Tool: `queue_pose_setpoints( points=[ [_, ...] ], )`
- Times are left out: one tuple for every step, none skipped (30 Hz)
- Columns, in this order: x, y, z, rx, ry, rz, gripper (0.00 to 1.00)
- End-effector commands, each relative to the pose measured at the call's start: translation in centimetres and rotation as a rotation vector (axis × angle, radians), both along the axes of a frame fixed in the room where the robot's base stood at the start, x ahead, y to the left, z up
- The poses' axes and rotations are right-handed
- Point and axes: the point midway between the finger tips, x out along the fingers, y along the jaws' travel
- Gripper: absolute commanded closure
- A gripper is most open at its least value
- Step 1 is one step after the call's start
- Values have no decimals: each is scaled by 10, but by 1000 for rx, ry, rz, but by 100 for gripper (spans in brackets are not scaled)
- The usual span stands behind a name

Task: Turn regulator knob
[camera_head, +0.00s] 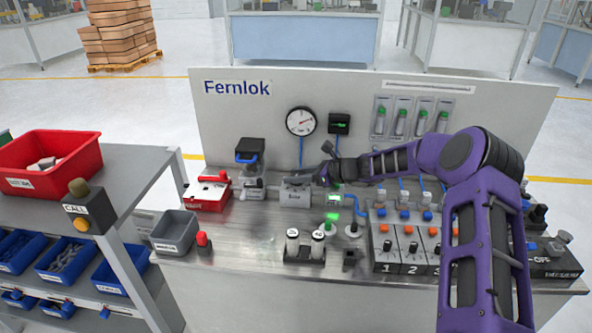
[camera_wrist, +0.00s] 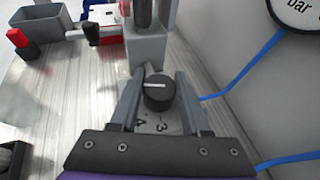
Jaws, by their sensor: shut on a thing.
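The regulator knob (camera_wrist: 159,95) is a round black knob with a white pointer line, in the middle of the wrist view. The pointer lies nearly level across its top. It sits on a grey dial plate (camera_wrist: 158,127) where the numerals 3 and 4 show. My gripper (camera_wrist: 159,82) is shut on the knob, with one grey finger on each side of it. In the head view my gripper (camera_head: 325,174) is at a small grey box (camera_head: 296,194) in the middle of the bench; the knob is not clear there.
A round pressure gauge (camera_head: 301,121) with a red needle is on the back panel (camera_head: 240,120), with blue hoses beside it. A grey block (camera_wrist: 148,48) stands just beyond the knob. Numbered switch blocks (camera_head: 405,255) are at right. The bench front left is partly clear.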

Motion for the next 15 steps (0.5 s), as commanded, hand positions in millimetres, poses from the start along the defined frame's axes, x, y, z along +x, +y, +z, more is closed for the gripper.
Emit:
queue_pose_setpoints(
  points=[
    [0,0,-1,-2,-2,31,100],
    [1,1,-1,0,-1,50,100],
    [1,0,-1,-1,-2,75,100],
    [0,0,-2,-2,-1,92,100],
    [1,0,-2,-1,-1,108,100],
    [0,1,-2,0,-1,129,100],
    [0,1,-2,0,-1,144,100],
    [0,0,-2,0,-1,155,100],
    [0,0,-2,-1,0,173,100],
    [0,0,-2,0,-1,182,100],
    [0,0,-2,0,0,192,100],
    [0,0,-2,0,0,203,100],
    [0,1,-1,0,0,210,100],
    [-1,1,-1,0,0,217,100],
    [0,1,-1,0,1,223,100]
  ],
)
